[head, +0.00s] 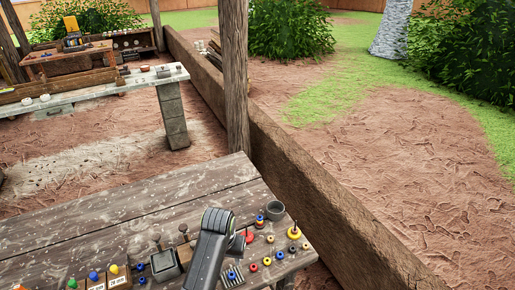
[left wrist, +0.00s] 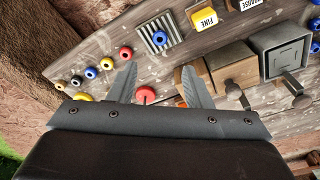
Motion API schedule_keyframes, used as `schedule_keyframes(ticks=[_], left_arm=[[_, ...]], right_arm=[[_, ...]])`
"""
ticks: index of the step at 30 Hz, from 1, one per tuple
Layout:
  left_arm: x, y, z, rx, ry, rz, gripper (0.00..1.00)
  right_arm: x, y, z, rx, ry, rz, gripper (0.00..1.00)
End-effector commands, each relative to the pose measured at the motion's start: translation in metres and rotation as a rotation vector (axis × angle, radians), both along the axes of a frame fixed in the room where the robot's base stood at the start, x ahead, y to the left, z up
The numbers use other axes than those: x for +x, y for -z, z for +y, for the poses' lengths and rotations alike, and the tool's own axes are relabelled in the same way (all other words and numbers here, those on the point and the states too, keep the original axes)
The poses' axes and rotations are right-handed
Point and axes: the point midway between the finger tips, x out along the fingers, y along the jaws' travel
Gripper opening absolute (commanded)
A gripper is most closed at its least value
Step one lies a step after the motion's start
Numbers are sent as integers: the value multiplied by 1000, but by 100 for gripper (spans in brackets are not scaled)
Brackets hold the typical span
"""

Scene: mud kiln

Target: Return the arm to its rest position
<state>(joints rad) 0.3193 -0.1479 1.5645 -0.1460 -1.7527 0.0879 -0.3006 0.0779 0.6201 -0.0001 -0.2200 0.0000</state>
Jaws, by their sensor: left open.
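My left gripper (left wrist: 159,66) is open in the left wrist view, its two dark fingers well apart and nothing held between them. It is over the wooden workbench (head: 130,210). A red piece (left wrist: 146,94) shows on the bench between the finger bases, partly hidden by the gripper body. In the head view my left arm stands over the front of the bench, and its fingers are hard to make out. My right gripper is in neither view.
Several small coloured rings (left wrist: 91,73), a slotted grey plate (left wrist: 160,38), and wooden and metal blocks (left wrist: 232,65) lie around the gripper. A wooden post (head: 234,80) and a low beam (head: 310,190) stand beyond.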

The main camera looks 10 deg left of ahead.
Motion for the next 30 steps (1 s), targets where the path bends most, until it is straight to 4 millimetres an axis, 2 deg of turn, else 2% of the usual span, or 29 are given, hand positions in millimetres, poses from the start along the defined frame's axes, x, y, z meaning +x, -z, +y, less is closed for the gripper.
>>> schedule_keyframes(ticks=[5, 8, 13, 18, 21, 30], left_arm=[[-15, 7, 14, 2, -18, -9, 45], [-42, 16, 39, 10, -45, -28, 45], [-107, 21, 86, 40, -84, -80, 45], [-171, 9, 121, 79, -93, -129, 45], [-198, -1, 132, 97, -88, -150, 45], [-254, -30, 148, 136, -64, -191, 45]], right_arm=[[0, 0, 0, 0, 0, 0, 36], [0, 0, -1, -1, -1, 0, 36], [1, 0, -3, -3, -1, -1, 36], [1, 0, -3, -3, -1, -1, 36], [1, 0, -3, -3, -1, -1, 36], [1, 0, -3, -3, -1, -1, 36]])
